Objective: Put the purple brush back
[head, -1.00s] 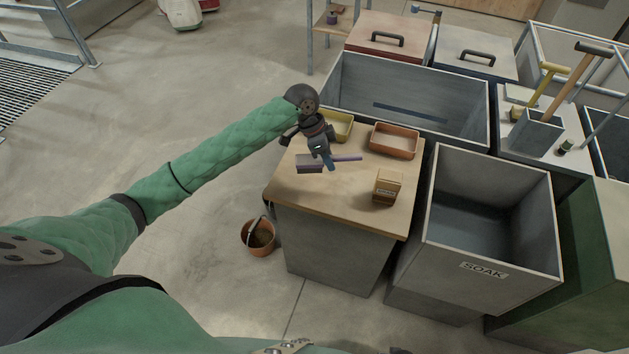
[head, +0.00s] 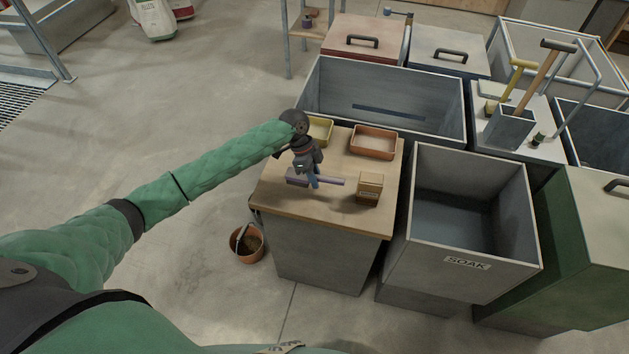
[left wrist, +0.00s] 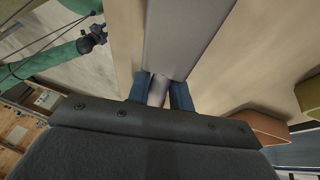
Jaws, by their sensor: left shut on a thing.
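The purple brush (head: 331,181) is held sideways over the wooden table top (head: 279,196), its handle pointing right and its head to the left. I cannot tell whether it touches the table. My left gripper (head: 312,180) is shut on it and hides part of it. In the left wrist view the blue fingers (left wrist: 165,92) pinch the narrow part of the brush, with its broad pale purple body (left wrist: 186,38) extending up. A green arm with a dark end (left wrist: 92,40) shows at upper left there, perhaps my right; its jaws are unclear.
A yellow tray (head: 319,130) and an orange tray (head: 373,142) stand at the table's back. A small brown box (head: 369,188) is right of the brush. The SOAK bin (head: 467,263) stands right of the table. A bucket (head: 247,243) is on the floor, front left.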

